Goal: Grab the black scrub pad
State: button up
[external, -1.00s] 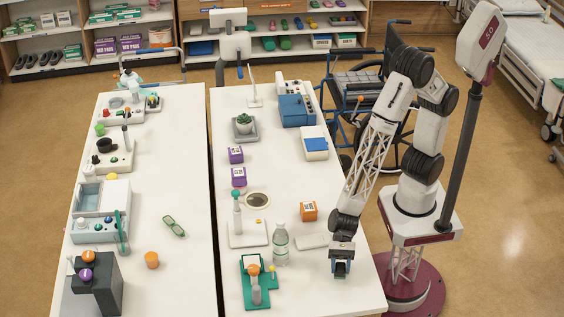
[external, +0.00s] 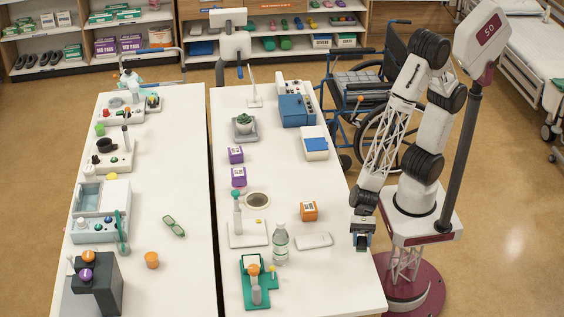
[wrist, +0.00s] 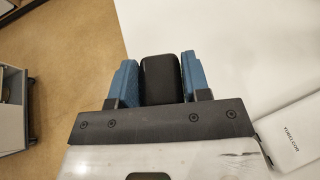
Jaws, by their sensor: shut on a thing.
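The black scrub pad (wrist: 160,79) is between the two blue fingers of my gripper (wrist: 160,78) in the wrist view. Both fingers are against its sides, so my gripper is shut on it. In the external view my gripper (external: 361,243) hangs at the right edge of the right-hand white table (external: 345,285), above the table's level. The pad is hard to make out there, hidden by the fingers.
A white flat device (wrist: 290,120) lies on the table to the right in the wrist view, and it shows in the external view (external: 314,240). A clear bottle (external: 279,245) and an orange box (external: 309,211) stand nearby. The table's front right is clear.

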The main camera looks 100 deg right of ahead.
jog(key=shift+s+d, duration=0.55)
dwell(0.4)
